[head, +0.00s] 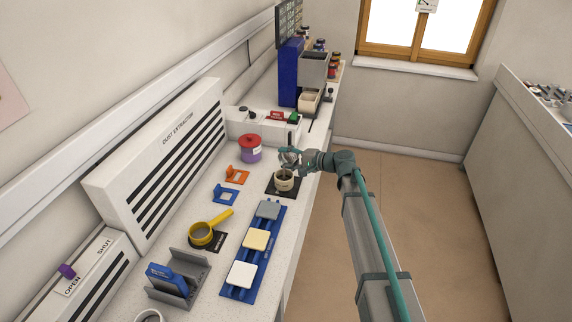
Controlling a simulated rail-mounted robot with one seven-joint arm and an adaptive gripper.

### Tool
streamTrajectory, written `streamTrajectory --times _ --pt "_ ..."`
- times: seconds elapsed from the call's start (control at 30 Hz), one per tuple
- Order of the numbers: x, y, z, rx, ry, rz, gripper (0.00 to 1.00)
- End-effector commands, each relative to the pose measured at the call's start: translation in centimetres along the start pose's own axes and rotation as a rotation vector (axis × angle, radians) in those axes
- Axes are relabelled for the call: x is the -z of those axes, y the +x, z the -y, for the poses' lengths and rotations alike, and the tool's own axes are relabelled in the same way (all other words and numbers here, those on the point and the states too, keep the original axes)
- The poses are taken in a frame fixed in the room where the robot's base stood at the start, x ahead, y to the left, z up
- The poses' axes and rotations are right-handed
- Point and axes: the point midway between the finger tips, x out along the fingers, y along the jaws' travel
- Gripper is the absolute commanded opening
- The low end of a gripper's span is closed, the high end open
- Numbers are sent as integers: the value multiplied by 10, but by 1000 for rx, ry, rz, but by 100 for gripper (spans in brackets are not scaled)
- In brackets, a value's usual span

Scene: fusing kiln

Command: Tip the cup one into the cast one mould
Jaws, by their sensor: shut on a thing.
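A small cream cup (284,184) with a dark inside is at a dark square pad (270,191) near the bench's right edge. I cannot tell whether it stands on the pad or hangs just above it; it looks upright. My gripper (287,162) is at its rim from above, shut on it; the fingertips are small and partly merge with the cup. A blue tray (230,288) in front holds three square blocks: grey (269,209), cream (256,240) and white (242,273). I cannot tell which thing is the cast one mould.
A yellow-handled sieve (201,234), blue (224,196) and orange (236,175) brackets and a red-lidded purple jar (250,149) stand left of the cup. A grey rack (181,279) is nearer. The dust extractor (160,160) lines the wall. Open floor lies right of the bench.

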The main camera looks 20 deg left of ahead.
Motion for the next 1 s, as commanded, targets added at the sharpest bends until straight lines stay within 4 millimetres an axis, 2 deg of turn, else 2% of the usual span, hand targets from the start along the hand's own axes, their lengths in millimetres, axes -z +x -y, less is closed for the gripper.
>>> streamTrajectory --times 1.0 --pt "-1 0 -1 -1 -49 -12 17"
